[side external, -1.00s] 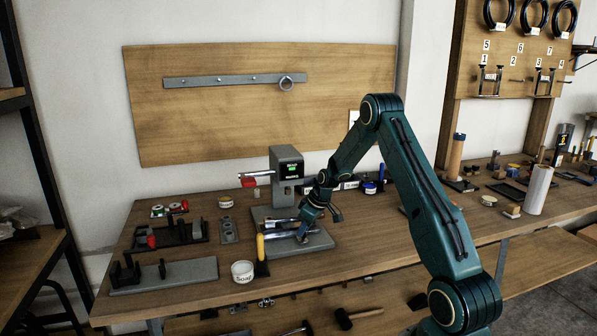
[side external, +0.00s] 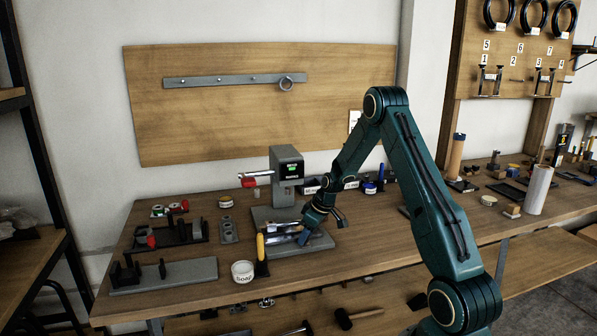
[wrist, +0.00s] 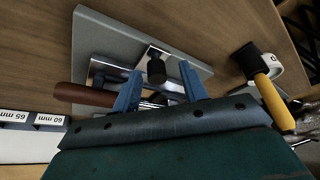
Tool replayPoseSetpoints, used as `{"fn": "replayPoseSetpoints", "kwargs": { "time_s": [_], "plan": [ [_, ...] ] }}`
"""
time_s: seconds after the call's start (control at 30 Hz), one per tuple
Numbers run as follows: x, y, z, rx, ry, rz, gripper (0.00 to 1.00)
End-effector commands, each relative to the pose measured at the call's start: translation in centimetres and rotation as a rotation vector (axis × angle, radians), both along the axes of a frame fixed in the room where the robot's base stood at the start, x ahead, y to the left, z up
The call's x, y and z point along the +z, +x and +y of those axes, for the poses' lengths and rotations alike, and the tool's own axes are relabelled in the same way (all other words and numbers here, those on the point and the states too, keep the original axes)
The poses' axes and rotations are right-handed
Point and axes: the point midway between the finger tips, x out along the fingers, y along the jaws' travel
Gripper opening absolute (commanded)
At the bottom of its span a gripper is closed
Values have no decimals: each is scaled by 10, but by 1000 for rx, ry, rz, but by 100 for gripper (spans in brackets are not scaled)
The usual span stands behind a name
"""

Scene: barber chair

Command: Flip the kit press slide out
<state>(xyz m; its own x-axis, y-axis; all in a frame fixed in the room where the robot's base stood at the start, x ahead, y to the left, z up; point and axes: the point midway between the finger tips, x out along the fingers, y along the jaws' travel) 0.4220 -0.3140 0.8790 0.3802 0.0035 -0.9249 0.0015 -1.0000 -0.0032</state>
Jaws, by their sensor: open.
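The kit press (side external: 287,172) is a grey upright block with a small green display, standing on a flat grey base plate. The bright metal slide (side external: 282,228) lies on the plate in front of the block. In the wrist view the metal slide (wrist: 106,72) crosses the grey plate, with a dark round knob (wrist: 156,70) on a bright plate and a brown handle (wrist: 84,95) at the left. My gripper (wrist: 159,74) is open, with its blue fingers on either side of the knob's picture position; contact cannot be told. In the side view my gripper (side external: 304,238) is low over the plate.
A yellow-handled tool (side external: 261,247) and a white labelled tub (side external: 243,271) stand close to the plate's front left. Black fixtures (side external: 178,234) stand further left. Labelled boxes (wrist: 32,118) line the left of the wrist view.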

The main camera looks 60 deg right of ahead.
Motion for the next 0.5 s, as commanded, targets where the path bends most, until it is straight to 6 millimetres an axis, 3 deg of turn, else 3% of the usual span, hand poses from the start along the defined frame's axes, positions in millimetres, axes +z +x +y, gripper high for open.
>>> {"fn": "replayPoseSetpoints", "kwargs": {
  "time_s": [0.27,0.5],
  "plan": [
    [7,-2,-1,-1,-3,-2,43],
    [27,-10,-2,-2,-3,-3,43]
  ]
}}
